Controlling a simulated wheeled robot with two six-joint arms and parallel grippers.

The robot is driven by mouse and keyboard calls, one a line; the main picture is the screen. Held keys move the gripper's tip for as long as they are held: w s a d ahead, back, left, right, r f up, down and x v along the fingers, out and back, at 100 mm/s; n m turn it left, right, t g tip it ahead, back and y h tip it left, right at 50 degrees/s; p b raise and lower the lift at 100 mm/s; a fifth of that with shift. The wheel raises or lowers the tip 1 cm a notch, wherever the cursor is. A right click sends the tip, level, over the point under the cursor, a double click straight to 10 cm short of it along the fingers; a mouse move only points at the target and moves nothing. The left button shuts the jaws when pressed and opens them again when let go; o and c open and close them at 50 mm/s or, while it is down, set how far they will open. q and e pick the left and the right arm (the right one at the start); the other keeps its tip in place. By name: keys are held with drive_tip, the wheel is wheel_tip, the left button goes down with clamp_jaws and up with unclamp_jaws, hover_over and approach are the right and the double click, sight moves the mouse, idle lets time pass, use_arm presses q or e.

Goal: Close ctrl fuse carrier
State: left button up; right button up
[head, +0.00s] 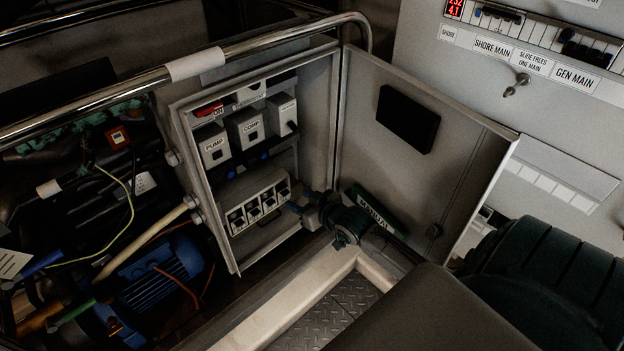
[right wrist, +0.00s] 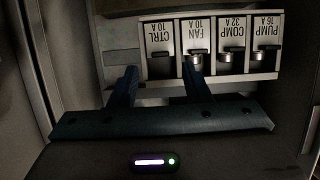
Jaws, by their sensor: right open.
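The ctrl fuse carrier (right wrist: 160,42) is the leftmost of the row in the right wrist view, where its label appears upside down. It has a dark handle at its lower end; I cannot tell how far it is tilted out. In the head view the fuse row (head: 258,202) sits low in the open cabinet. My right gripper (head: 304,206) is just right of this row, and it also shows in the right wrist view (right wrist: 160,84). It is open, its fingertips apart on either side below the ctrl carrier, with nothing visible between them. My left gripper is out of view.
The fan carrier (right wrist: 196,44) is beside ctrl, close to one fingertip. Pump (head: 214,147) and comp (head: 248,128) units sit above the row. The open cabinet door (head: 440,110) stands right, and a metal rail (head: 130,98) crosses in front.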

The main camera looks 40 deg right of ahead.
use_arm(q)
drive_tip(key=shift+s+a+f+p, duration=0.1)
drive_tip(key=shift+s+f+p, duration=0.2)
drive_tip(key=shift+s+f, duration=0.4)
use_arm(e)
drive_tip(key=shift+v, duration=2.9)
